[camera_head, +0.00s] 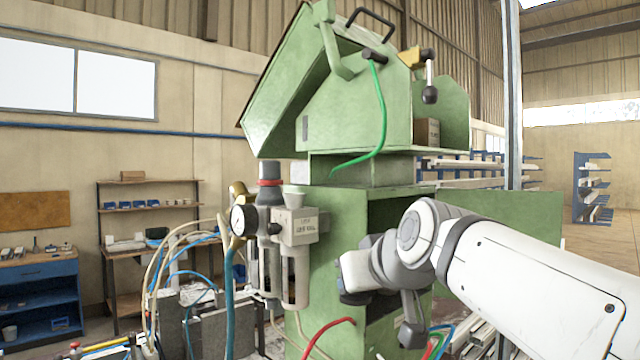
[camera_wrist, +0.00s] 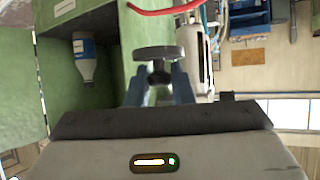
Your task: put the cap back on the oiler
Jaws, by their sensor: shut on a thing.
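My gripper (camera_wrist: 159,78) is shut on a grey round cap (camera_wrist: 160,53), seen in the wrist view between the two blue-grey fingers, with a dark stem below its disc. The oiler (camera_head: 298,228) is a pale grey block with a small label and a bowl under it, on the left side of the green machine in the head view. A small pale cup-shaped piece (camera_head: 295,197) stands on its top. The cap is apart from the oiler as far as I can see. The fingers and cap cannot be made out in the head view.
A gauge (camera_head: 243,221) and a red-banded regulator knob (camera_head: 270,182) sit just left of the oiler. Hoses hang around them, and a red hose (camera_head: 329,327) runs below. The green cabinet (camera_wrist: 110,40) is close beside the gripper, with a bottle (camera_wrist: 84,58) inside.

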